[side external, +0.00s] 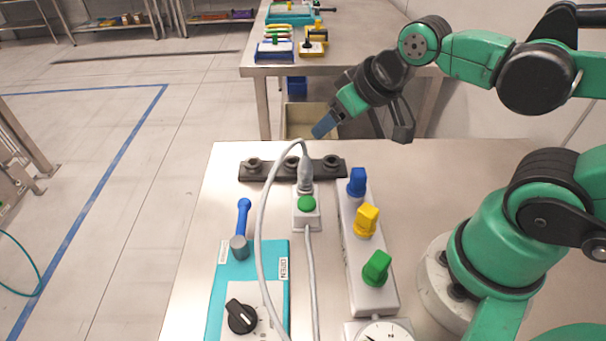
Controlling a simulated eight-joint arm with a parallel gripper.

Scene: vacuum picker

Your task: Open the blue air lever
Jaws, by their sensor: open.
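The blue air lever (243,216) stands on a grey round pivot (239,247) at the top edge of a teal panel (217,295), left of centre on the table. Its handle points toward the back of the table, away from the panel. My gripper (362,130) is in the air above the back edge of the table, up and to the right of the lever and well apart from it. Its fingers are spread, with nothing visible between them.
A grey cable (260,230) arches right of the lever from a plug. A green button box (307,204), a strip with blue, yellow and green knobs (358,262), a gauge (385,331) and a black dial (241,317) stand nearby. A dark rack (254,170) lies behind the lever.

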